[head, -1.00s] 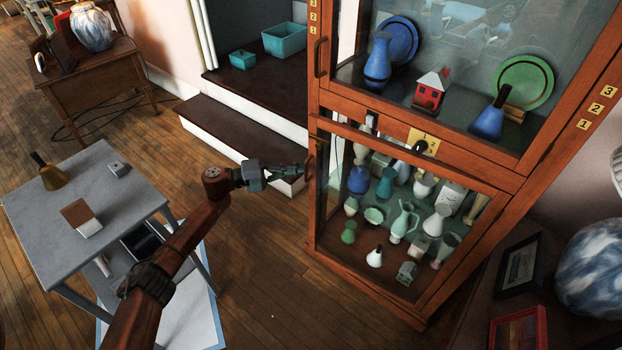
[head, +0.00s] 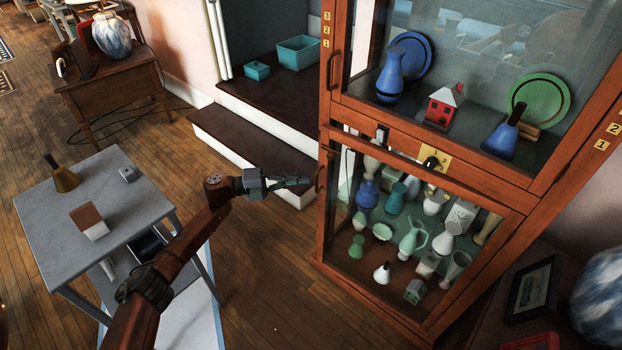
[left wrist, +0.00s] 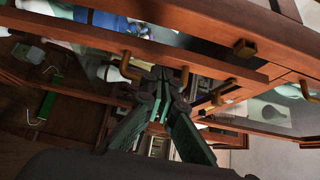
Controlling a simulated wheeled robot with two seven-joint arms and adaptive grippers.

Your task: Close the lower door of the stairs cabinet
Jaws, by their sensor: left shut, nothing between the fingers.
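The stairs cabinet is a tall red-brown wooden case with glass doors. Its lower door (head: 478,184) has a wood frame around glass and a handle (head: 322,170) on its left side. The door's top rail stands a little apart from the cabinet's middle rail, so the door looks slightly ajar. My left gripper (head: 304,182) is shut and empty, just left of that handle; I cannot tell if it touches. In the left wrist view my shut fingers (left wrist: 164,76) point at wooden rails with brass-coloured handles (left wrist: 181,76). My right gripper is out of view.
Several vases and small ornaments stand behind the lower glass. A grey side table (head: 90,225) with a bell (head: 64,178) stands at the left. Dark-topped steps (head: 245,146) rise behind my gripper. A framed picture (head: 532,288) lies at the lower right.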

